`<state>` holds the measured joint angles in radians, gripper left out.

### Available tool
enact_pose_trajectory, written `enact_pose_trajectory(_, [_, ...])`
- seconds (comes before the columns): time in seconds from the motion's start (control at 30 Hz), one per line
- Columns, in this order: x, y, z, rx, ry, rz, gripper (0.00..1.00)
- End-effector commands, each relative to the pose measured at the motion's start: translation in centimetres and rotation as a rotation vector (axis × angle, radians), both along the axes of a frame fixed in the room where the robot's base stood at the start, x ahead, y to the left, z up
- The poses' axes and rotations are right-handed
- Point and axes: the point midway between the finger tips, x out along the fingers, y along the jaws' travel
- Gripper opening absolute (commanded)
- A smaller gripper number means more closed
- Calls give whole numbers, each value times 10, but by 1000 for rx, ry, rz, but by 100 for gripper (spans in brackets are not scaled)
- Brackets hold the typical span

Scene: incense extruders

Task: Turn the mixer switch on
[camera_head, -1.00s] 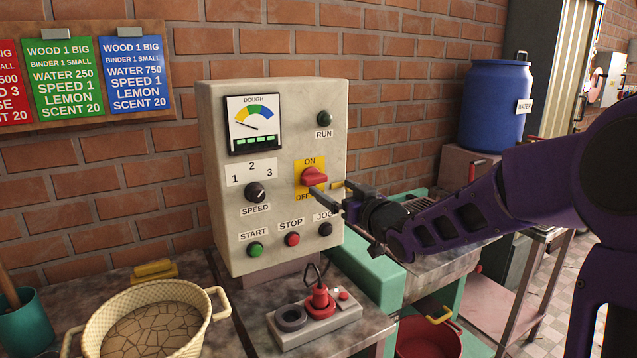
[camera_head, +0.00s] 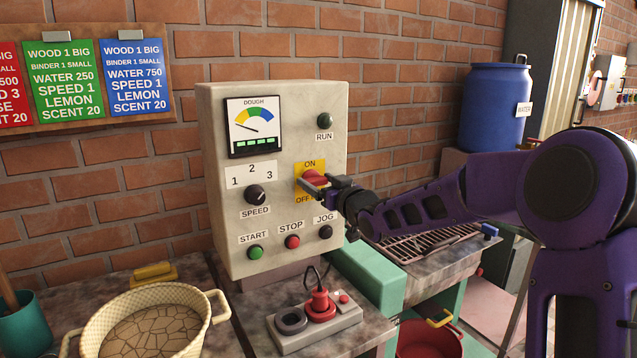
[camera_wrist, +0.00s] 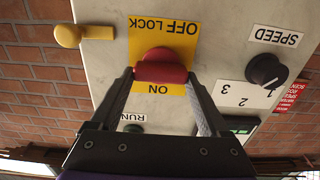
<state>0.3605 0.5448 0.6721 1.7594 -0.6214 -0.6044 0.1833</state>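The mixer switch is a red rotary knob (camera_head: 314,177) on a yellow ON / OFF LOCK plate (camera_head: 302,168), on the front of the beige control box (camera_head: 225,130). In the wrist view, which is upside down, the knob (camera_wrist: 162,68) sits between the tips of my gripper (camera_wrist: 161,76). The two fingers are apart, one on each side of the knob. I cannot tell whether they touch it. In the head view my gripper (camera_head: 322,186) reaches in from the right and covers part of the plate.
The speed dial (camera_head: 255,194), start button (camera_head: 256,252), stop button (camera_head: 292,242) and jog button (camera_head: 326,232) surround the switch. The run lamp (camera_head: 324,120) looks dark. A yellow knob (camera_wrist: 67,35) sticks out beside the plate. A red-plugged socket strip (camera_head: 315,327) lies below.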

Motion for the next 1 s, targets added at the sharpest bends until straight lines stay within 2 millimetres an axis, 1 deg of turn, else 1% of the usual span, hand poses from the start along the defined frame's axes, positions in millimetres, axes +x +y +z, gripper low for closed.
enact_pose_trajectory(0.03, [0, 0, 0, 0, 0, 0, 60])
enact_pose_trajectory(0.23, [0, 0, 0, 0, 0, 0, 24])
enact_pose_trajectory(0.57, [0, 0, 1, 38, 27, 0, 24])
enact_pose_trajectory(0.77, [1, -2, 2, 135, 93, -1, 24])
enact_pose_trajectory(1.0, [1, -3, 2, 311, 213, -1, 24])
